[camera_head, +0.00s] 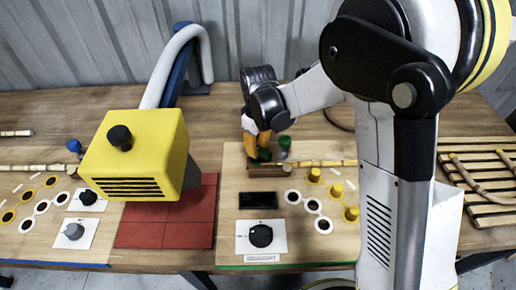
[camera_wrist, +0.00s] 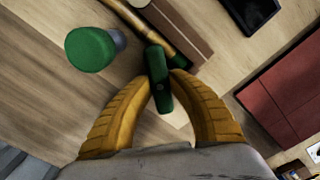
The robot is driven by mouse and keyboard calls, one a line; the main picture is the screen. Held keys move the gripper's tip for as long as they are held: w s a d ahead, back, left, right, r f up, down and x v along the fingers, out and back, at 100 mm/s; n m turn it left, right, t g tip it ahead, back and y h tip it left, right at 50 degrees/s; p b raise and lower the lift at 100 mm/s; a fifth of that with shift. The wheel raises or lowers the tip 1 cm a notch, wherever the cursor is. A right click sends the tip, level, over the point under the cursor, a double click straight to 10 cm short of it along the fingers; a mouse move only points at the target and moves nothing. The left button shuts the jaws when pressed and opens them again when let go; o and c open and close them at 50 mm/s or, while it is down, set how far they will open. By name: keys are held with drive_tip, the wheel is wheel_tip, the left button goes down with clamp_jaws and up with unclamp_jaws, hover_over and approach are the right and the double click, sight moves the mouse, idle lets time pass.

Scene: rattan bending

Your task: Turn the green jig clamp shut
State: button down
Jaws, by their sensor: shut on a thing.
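The green jig clamp (camera_wrist: 158,72) shows in the wrist view as a dark green bar at the end of a rattan pole's brown block. My gripper (camera_wrist: 163,90) has its yellow fingers closed on both sides of this bar. In the head view the gripper (camera_head: 251,140) points down at the green clamp (camera_head: 264,156), and its fingers partly hide it. The rattan pole (camera_head: 318,163) runs right from the clamp; its near end also shows in the wrist view (camera_wrist: 145,28). How far the clamp is turned is hard to tell.
A round green knob (camera_wrist: 90,49) stands beside the clamp, also in the head view (camera_head: 285,143). A black screen (camera_head: 258,200) and a black dial (camera_head: 261,236) lie in front. A yellow machine (camera_head: 150,150) stands left over red tiles (camera_head: 140,228). Yellow pegs (camera_head: 351,213) stand right.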

sight(258, 148)
drive_tip(key=m, duration=0.5)
drive_tip(key=shift+m, duration=0.3)
drive_tip(key=m, duration=0.4)
drive_tip(key=shift+m, duration=0.4)
drive_tip(key=c, duration=1.2)
unclamp_jaws()
wheel_tip(258, 148, up, 12)
